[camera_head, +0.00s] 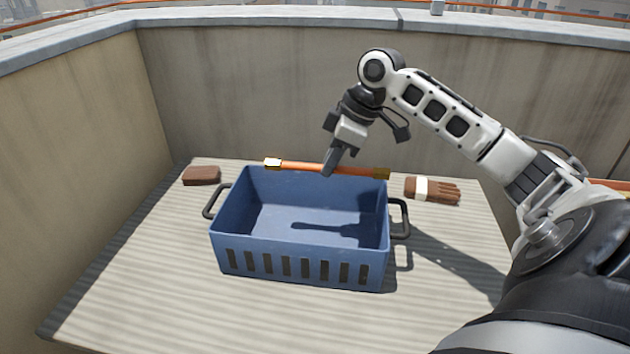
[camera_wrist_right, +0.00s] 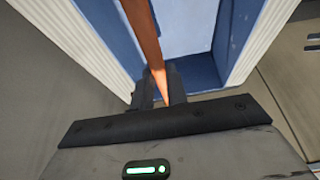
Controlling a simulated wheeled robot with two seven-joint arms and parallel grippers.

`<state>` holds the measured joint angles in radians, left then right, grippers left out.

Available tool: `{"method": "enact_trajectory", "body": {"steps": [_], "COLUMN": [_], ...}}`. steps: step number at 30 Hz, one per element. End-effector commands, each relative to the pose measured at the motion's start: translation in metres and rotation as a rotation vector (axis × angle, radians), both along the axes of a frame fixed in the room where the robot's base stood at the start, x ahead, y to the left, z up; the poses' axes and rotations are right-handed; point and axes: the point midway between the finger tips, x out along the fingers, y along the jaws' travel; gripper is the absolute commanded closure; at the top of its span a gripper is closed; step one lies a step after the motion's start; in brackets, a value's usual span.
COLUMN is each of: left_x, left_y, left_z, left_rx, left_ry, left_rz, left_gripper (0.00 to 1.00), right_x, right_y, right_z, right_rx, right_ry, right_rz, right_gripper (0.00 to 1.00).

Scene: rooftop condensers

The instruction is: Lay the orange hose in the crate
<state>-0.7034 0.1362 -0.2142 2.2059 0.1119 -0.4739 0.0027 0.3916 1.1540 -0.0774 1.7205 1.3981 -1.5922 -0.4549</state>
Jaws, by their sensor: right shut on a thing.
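The orange hose (camera_head: 302,166) is a short straight length with brass-coloured ends. In the head view it lies level across the far rim of the crate, about as long as the crate is wide. My right gripper (camera_head: 329,170) is shut on the hose near its middle. The right wrist view shows the hose (camera_wrist_right: 146,40) running up from between the fingers (camera_wrist_right: 160,88). The blue crate (camera_head: 300,240) stands on the ribbed table with a dark handle at each side. Its inside looks empty, with the arm's shadow on it. My left gripper is not in view.
A brown block (camera_head: 201,175) lies left of the crate. The ribbed tabletop (camera_head: 130,270) is clear in front. A concrete wall (camera_head: 260,90) stands behind and at the left.

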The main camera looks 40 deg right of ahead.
Motion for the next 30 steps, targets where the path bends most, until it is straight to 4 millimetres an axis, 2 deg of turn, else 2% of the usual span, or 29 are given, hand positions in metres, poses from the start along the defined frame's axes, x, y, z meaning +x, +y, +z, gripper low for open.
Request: {"method": "enact_trajectory", "body": {"steps": [1, 3, 9, 17, 22, 30], "left_x": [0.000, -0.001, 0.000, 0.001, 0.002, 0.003], "left_y": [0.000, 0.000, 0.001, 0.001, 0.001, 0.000], "left_z": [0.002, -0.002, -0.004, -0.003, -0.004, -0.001], "left_rx": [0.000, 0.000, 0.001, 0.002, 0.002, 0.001], "left_ry": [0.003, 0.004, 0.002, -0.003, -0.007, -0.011], "left_rz": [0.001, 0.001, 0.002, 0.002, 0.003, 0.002], "left_gripper": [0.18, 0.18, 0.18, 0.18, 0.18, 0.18], "right_x": [0.013, 0.023, 0.047, 0.059, 0.056, 0.056], "right_y": [0.000, -0.003, -0.009, -0.012, -0.012, -0.012], "right_z": [-0.002, -0.021, -0.051, -0.066, -0.092, -0.095], "right_rx": [0.007, 0.007, 0.002, 0.001, 0.000, -0.001], "right_ry": [-0.004, 0.002, 0.001, 0.001, 0.005, 0.001], "right_rz": [0.000, 0.000, 0.000, 0.001, 0.001, 0.001], "right_gripper": [1.00, 1.00, 1.00, 1.00, 1.00, 1.00]}}
